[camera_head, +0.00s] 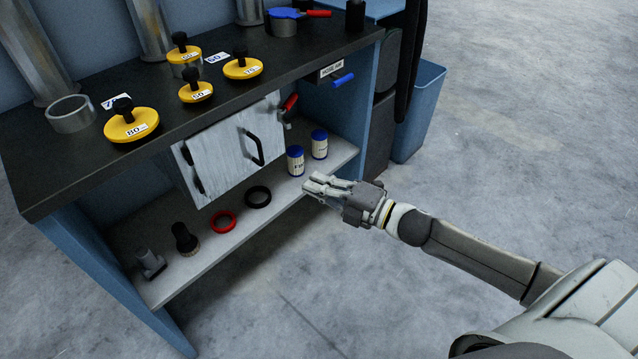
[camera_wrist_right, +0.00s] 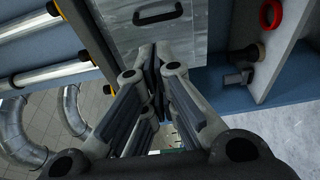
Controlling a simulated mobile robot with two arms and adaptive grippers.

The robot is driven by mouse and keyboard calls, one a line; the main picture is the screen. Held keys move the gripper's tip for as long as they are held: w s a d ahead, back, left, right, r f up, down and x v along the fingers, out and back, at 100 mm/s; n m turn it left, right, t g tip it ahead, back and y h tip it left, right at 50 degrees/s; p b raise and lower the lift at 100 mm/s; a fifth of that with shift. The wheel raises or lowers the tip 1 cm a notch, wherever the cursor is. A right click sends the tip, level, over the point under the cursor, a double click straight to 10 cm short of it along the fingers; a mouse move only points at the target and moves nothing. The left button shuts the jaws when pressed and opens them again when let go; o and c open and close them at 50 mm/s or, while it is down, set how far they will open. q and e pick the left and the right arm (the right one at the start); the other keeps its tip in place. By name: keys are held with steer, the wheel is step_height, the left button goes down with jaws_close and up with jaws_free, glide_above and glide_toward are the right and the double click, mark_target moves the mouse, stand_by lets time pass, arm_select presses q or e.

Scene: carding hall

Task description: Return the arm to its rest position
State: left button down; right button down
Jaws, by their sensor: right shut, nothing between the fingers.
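My right gripper (camera_head: 318,187) reaches in from the right in the head view. Its fingers are shut with nothing between them. It hangs in front of the lower shelf's right end, close to two white jars with blue lids (camera_head: 295,161). I cannot tell from this view whether it touches the shelf edge. In the right wrist view the closed fingers (camera_wrist_right: 157,70) point toward the grey door (camera_wrist_right: 165,30) of the workbench. My left gripper is not in view.
The dark worktop (camera_head: 250,110) carries yellow knobbed discs (camera_head: 132,124) and a metal ring (camera_head: 72,113). The lower shelf (camera_head: 200,262) holds a red ring (camera_head: 222,222), a black ring (camera_head: 258,197) and brushes. A blue bin (camera_head: 417,110) stands right of the bench. The floor at right is clear.

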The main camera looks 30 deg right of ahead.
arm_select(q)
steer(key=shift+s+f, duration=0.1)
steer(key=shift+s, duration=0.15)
arm_select(e)
steer(key=shift+s+d, duration=0.1)
steer(key=shift+s, duration=0.05)
